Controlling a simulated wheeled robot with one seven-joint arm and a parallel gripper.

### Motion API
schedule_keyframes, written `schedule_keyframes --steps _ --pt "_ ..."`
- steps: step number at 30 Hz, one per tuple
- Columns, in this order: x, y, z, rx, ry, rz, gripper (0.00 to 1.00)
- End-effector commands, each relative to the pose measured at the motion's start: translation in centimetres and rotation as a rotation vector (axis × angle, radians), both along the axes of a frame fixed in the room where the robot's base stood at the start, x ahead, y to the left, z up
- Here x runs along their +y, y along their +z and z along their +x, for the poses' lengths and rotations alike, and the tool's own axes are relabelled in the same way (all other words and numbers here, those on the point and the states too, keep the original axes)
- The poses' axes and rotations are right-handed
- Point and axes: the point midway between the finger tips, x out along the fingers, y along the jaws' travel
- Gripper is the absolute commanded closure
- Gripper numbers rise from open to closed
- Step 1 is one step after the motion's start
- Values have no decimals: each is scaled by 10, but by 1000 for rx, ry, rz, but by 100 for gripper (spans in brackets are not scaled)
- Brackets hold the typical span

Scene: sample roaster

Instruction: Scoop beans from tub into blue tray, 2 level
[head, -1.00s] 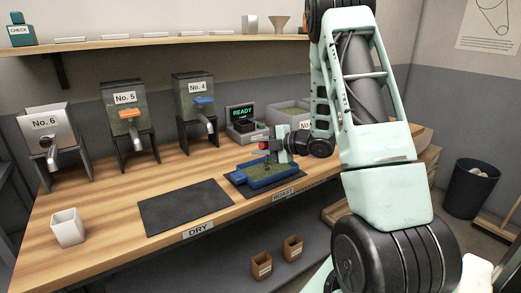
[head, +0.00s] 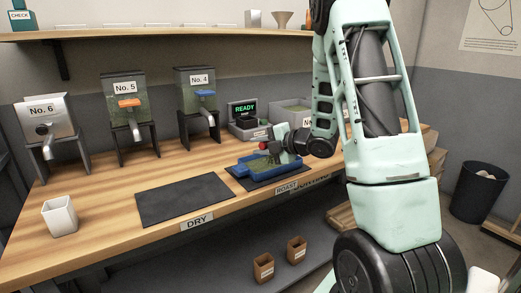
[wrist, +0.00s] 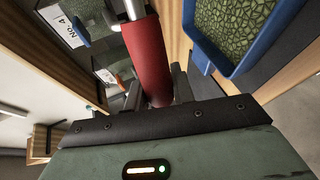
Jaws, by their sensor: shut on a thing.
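The blue tray (head: 262,176) lies on the dark ROAST mat at the front right of the bench and holds green beans. In the wrist view the tray (wrist: 244,66) is at upper right with beans in it. My gripper (head: 284,147) is over the tray's far side, shut on a red handle (wrist: 147,60) with a metal shaft beyond it. I take this to be the scoop; its bowl is not clear in either view. A grey tub (head: 290,106), labelled "No." with the number hidden by my arm, stands behind the gripper with dark greenish contents.
Dispensers No. 6 (head: 46,118), No. 5 (head: 127,104) and No. 4 (head: 198,92) stand along the back. A READY display (head: 243,110) is beside the tub. A white cup (head: 60,217) is at left. The dark DRY mat (head: 185,198) is empty.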

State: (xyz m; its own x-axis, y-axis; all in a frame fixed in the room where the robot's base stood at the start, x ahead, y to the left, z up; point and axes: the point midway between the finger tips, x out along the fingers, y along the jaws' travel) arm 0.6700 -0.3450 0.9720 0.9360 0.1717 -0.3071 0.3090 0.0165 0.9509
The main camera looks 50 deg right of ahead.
Motion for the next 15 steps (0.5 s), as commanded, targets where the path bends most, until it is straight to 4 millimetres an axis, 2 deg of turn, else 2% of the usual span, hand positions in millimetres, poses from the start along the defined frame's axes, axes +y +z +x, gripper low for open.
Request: schedule_keyframes --steps 15 --pt "6 -16 -1 -24 0 -122 100"
